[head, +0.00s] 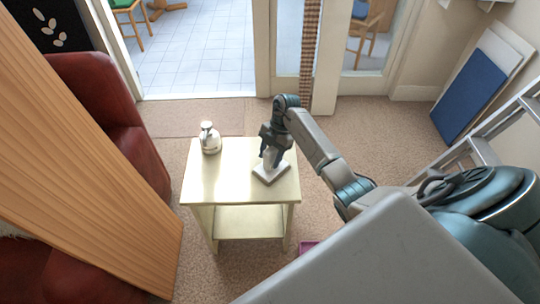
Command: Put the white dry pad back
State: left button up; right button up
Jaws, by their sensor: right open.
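The white dry pad (262,177) appears as a flat, pale square with a lighter raised middle, near the right edge of a small cream side table (225,185). My right gripper (270,160) is open and points down right over it. Its fingers partly cover the pad's middle, and I cannot tell whether they touch it. My left gripper is out of view.
A pale bottle with a pump-like top (209,138) stands at the table's back left. A wooden panel (80,160) and red armchair (100,95) fill the left. A ladder (485,152) is at the right. A magenta item (308,246) lies on the carpet.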

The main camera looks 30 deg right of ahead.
jog(key=shift+d+r, duration=0.1)
jog(key=shift+r, duration=0.25)
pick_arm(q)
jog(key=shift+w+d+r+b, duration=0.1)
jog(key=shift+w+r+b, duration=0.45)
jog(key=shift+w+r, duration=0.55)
pick_arm(e)
jog(key=v, duration=1.1)
jog(key=shift+r, duration=0.3)
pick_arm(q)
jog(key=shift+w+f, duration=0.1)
pick_arm(e)
jog(key=shift+d, duration=0.15)
